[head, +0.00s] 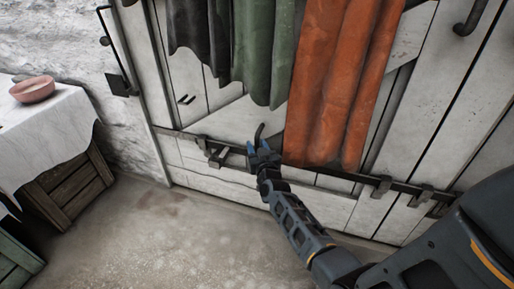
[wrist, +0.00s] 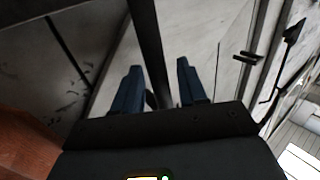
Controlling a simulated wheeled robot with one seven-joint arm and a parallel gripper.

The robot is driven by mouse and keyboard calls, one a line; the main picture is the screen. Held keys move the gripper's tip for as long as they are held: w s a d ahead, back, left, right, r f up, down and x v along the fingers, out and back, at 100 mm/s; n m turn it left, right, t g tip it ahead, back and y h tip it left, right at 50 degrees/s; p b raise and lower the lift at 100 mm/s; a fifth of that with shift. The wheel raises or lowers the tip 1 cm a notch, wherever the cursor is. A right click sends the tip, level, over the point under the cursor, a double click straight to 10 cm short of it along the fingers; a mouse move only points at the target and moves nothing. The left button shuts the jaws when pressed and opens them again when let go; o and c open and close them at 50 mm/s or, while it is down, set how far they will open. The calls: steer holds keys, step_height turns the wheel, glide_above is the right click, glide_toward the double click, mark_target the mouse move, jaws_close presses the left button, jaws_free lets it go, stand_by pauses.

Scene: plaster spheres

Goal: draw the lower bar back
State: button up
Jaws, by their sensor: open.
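The lower bar (head: 332,172) is a long dark metal strip across the bottom of the pale plank door. It runs through brackets at the left (head: 212,150) and at the right (head: 382,186). A curved dark handle (head: 259,132) stands up by the bar, beside my gripper. My gripper (head: 262,151) is open, with blue fingers at the bar just left of the orange cloth. In the wrist view, the dark bar (wrist: 147,38) runs down between the open fingers (wrist: 160,88). Whether either finger touches it I cannot tell.
Orange (head: 335,80), green (head: 265,50) and dark (head: 198,35) cloths hang over the door. The orange one reaches down to the bar close by my gripper. A cloth-covered table (head: 55,125) with a pink bowl (head: 32,90) stands left. The floor (head: 190,235) is clear.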

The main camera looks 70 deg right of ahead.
jaws_close()
stand_by(0.4)
